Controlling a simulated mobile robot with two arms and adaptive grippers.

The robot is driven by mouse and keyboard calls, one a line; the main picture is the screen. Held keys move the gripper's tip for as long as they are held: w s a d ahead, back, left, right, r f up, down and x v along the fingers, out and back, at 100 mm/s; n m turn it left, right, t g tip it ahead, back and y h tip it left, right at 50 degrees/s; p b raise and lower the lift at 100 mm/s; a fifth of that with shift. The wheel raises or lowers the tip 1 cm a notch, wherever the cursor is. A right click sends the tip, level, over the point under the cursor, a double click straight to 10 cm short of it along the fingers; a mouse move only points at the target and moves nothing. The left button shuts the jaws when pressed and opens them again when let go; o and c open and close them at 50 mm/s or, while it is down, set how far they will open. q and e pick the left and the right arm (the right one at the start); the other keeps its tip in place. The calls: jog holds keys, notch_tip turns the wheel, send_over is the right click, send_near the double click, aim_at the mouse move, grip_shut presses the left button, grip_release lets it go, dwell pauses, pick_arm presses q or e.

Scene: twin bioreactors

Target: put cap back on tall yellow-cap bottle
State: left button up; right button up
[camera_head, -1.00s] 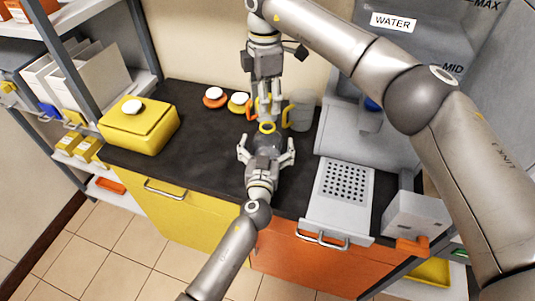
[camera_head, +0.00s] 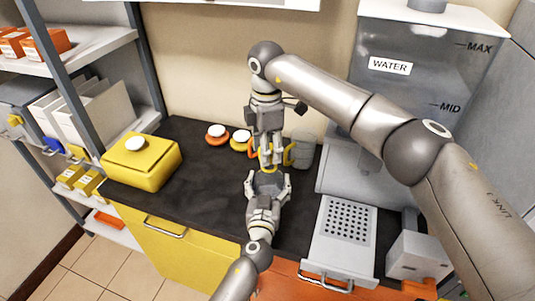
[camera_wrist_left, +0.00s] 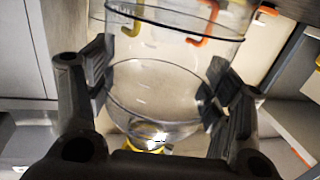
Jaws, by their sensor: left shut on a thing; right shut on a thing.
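My left gripper (camera_head: 268,182) is shut on a clear bottle (camera_head: 268,185). In the left wrist view the bottle's transparent body (camera_wrist_left: 160,95) fills the space between the two fingers (camera_wrist_left: 160,105). A yellow ring (camera_head: 267,168) shows at the bottle's top in the head view. My right gripper (camera_head: 268,157) points down right above the bottle, its fingers together at the yellow ring. What it grips is mostly hidden by its fingers; I cannot tell whether a cap touches the neck.
Behind the grippers stand a clear jug with a yellow handle (camera_head: 291,154) and an orange-handled vessel. White-topped orange (camera_head: 217,131) and yellow (camera_head: 241,138) discs lie left of them. A yellow box (camera_head: 142,163) sits left; a perforated grey tray (camera_head: 345,228) is right.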

jog(key=shift+f, duration=0.9)
jog(key=shift+f, duration=0.9)
jog(key=shift+f, duration=0.5)
pick_arm(q)
jog(key=c, duration=0.5)
jog(key=shift+c, duration=0.2)
pick_arm(e)
jog(key=m, duration=0.4)
jog(key=shift+w, duration=0.1)
jog(key=m, duration=0.6)
jog(key=shift+w, duration=0.15)
jog(key=o, duration=0.8)
jog(key=shift+c, duration=0.2)
